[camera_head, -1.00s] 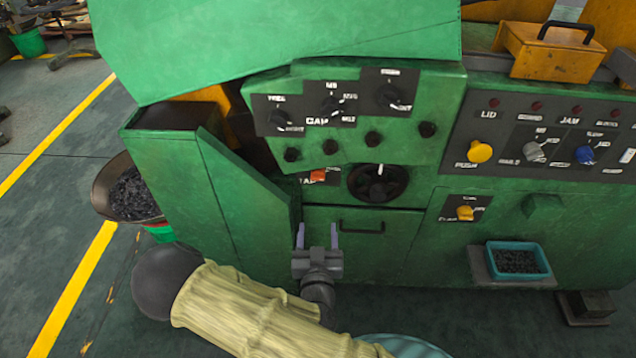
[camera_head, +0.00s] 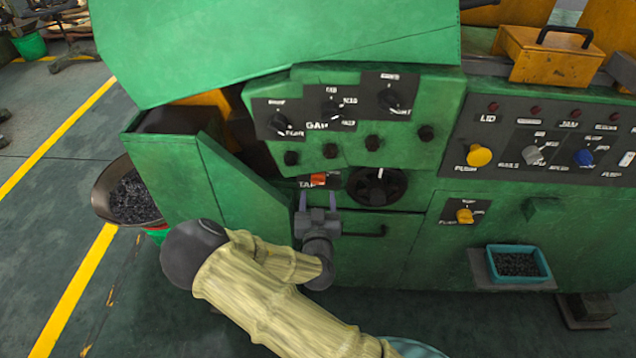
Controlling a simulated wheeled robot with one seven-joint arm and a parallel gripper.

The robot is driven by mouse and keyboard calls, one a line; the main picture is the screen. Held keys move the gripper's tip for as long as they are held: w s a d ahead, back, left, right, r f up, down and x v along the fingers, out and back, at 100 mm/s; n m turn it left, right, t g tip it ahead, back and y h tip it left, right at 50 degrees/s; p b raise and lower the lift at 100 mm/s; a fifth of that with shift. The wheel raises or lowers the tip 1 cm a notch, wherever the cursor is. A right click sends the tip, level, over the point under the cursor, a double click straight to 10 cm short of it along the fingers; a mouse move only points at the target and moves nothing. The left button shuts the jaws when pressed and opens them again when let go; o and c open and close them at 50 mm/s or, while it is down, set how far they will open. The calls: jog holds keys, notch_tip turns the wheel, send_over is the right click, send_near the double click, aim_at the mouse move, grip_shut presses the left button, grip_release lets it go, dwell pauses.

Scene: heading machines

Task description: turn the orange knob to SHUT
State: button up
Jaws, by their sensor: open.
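The small orange knob (camera_head: 318,180) sits on a dark label plate on the green machine's front, left of a large black dial (camera_head: 377,186). The lettering beside the knob is too small to read surely. My gripper (camera_head: 317,202) is open and empty. Its two upright fingers stand just below the knob in the picture, one on each side of it. I cannot tell how far the fingertips are from the panel. The knob's top shows clear of the fingers.
A drawer handle (camera_head: 364,232) lies just right of my gripper. A yellow knob (camera_head: 465,216) and a teal tray (camera_head: 518,263) are further right. A green hinged panel (camera_head: 240,190) slopes out on the left. A pan of dark pieces (camera_head: 133,198) stands at far left.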

aim_at(318, 182)
jog(key=w, duration=0.6)
jog(key=shift+a, duration=0.1)
jog(key=c, duration=1)
